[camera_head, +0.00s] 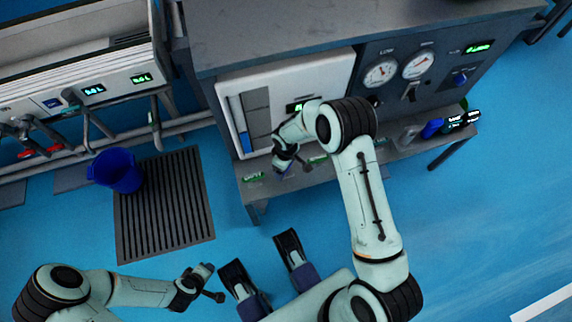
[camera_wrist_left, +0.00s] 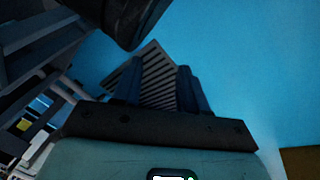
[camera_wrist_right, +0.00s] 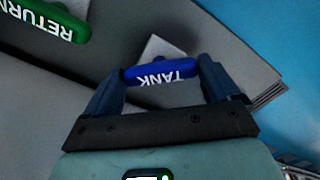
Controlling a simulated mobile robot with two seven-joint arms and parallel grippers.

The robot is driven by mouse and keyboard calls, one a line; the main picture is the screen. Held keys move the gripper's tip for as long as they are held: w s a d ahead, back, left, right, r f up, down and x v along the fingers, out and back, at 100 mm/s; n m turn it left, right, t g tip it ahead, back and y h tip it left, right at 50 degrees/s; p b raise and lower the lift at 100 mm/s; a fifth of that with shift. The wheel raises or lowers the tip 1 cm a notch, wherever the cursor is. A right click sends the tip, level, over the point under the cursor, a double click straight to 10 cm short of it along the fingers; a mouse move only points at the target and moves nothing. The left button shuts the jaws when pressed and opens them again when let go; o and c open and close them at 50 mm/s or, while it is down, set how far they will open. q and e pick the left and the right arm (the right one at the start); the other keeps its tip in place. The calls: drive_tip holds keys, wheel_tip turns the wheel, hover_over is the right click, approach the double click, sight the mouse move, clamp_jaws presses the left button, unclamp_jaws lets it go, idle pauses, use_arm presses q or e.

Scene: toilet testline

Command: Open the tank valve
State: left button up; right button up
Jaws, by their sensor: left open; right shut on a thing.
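The blue tank valve handle (camera_wrist_right: 160,74), lettered TANK, lies between the two fingers of my right gripper (camera_wrist_right: 161,69) in the right wrist view. The fingers are shut on it, one at each end. In the head view my right arm reaches to the grey test station (camera_head: 270,50), and its wrist hides most of the handle. My left gripper (camera_wrist_left: 158,68) is open and empty in the left wrist view.
A green handle lettered RETURN (camera_wrist_right: 48,20) is at the upper left in the right wrist view. Gauges (camera_head: 381,73) and a white panel (camera_head: 230,85) are on the station. Blue floor at right is clear.

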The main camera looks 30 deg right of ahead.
drive_tip(key=o, duration=0.8)
drive_tip(key=shift+r, duration=0.1)
drive_tip(key=shift+r, duration=0.35)
wheel_tip(320, 180, up, 3)
drive_tip(key=shift+p, duration=0.6)
use_arm(q)
drive_tip(key=shift+g+h, duration=0.3)
drive_tip(key=shift+g, duration=0.2)
drive_tip(key=s+r, duration=0.1)
drive_tip(key=s+d+r+p, duration=0.2)
drive_tip(key=r, duration=0.1)
drive_tip(key=shift+s+d+r, duration=0.1)
drive_tip(key=shift+s+d, duration=0.05)
drive_tip(key=shift+d, duration=0.1)
use_arm(e)
wheel_tip(320, 180, up, 10)
drive_tip(key=shift+f, duration=0.25)
